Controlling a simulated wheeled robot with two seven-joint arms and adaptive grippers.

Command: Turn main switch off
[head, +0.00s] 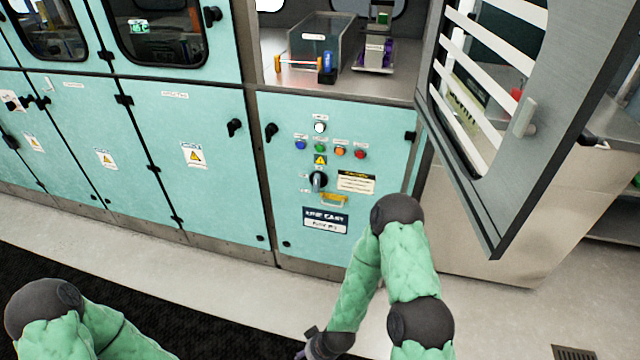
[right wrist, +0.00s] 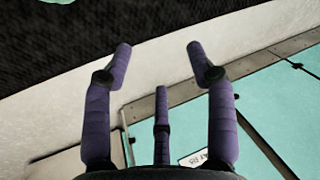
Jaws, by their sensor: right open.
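The main switch (head: 318,181) is a dark rotary knob on the teal cabinet panel (head: 385,125), below a row of coloured buttons and a yellow warning triangle. My right arm reaches in front of the cabinet, and its gripper is low, near the bottom edge of the head view (head: 310,345), well below the switch. In the right wrist view my right gripper (right wrist: 160,60) has its purple fingers spread apart with nothing between them. The switch is not visible in that view. My left arm shows at the lower left of the head view; its gripper is out of frame.
An open louvred door (head: 490,110) hangs at the right of the panel. A yellow padlock-like part (head: 333,200) sits below the switch. A clear bin (head: 322,40) stands on the shelf above. The floor in front is clear apart from a dark mat (head: 200,310).

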